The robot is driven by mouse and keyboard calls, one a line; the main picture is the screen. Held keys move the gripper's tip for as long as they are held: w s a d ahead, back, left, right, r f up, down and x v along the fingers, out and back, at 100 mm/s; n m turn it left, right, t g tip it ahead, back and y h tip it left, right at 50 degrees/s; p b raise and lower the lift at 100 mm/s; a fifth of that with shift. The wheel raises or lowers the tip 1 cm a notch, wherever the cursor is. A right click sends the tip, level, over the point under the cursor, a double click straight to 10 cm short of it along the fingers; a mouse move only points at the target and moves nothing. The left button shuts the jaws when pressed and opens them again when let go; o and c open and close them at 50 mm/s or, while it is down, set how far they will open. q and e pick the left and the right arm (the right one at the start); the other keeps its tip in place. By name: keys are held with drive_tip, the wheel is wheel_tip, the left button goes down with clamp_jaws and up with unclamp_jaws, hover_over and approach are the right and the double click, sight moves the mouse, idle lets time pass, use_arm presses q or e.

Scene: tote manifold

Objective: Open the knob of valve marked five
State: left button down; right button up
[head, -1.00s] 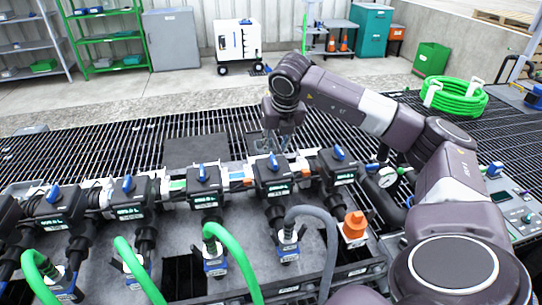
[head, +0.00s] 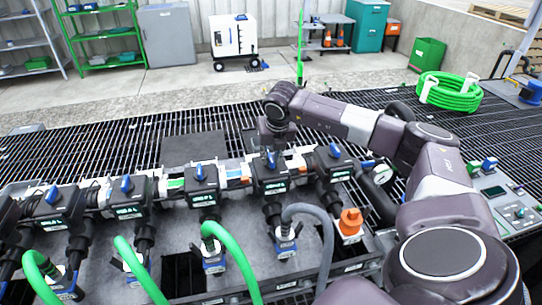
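A row of black valve bodies with blue knobs and small lit green displays runs across the manifold. I cannot read which one is marked five. My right gripper (head: 275,152) points down right at the blue knob (head: 271,160) of the second valve from the right (head: 270,178). Its fingers are small and partly merge with the valve behind, so I cannot tell whether they touch the knob or how wide they are. The rightmost valve (head: 333,164) has its blue knob (head: 335,150) clear of the gripper. My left gripper is not in view.
Green hoses (head: 232,258) and a grey hose (head: 326,240) rise in front of the valves. An orange fitting (head: 351,220) and a gauge (head: 381,174) sit at the right. A control panel (head: 508,203) is further right. Open black grating (head: 90,150) lies behind.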

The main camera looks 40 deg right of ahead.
clamp_jaws()
drive_tip(key=shift+n, duration=0.3)
drive_tip(key=shift+d+f+n+y+b, duration=0.1)
drive_tip(key=shift+n+y+b, duration=0.3)
drive_tip(key=shift+n+b, duration=0.5)
drive_tip(key=shift+n+t+y+b, duration=0.3)
drive_tip(key=shift+n, duration=0.5)
drive_tip(key=shift+d+n+y, duration=0.1)
drive_tip(key=shift+n+y, duration=0.3)
drive_tip(key=shift+n, duration=0.5)
drive_tip(key=n, duration=0.1)
drive_tip(key=n+y, duration=0.1)
drive_tip(key=shift+d+r+n, duration=0.1)
drive_tip(key=shift+r+n, duration=0.1)
drive_tip(key=shift+n, duration=0.1)
drive_tip(key=n+y, duration=0.1)
drive_tip(key=n, duration=0.1)
drive_tip(key=n+g, duration=0.1)
drive_tip(key=n, duration=0.1)
drive_tip(key=shift+w+n+y+p, duration=0.1)
drive_tip(key=shift+n+y+p, duration=0.2)
drive_tip(key=shift+y, duration=0.1)
drive_tip(key=n+g+y, duration=0.1)
drive_tip(key=n, duration=0.3)
drive_tip(key=shift+w+d+n, duration=0.1)
drive_tip(key=shift+d+n, duration=0.05)
drive_tip(key=shift+n, duration=0.25)
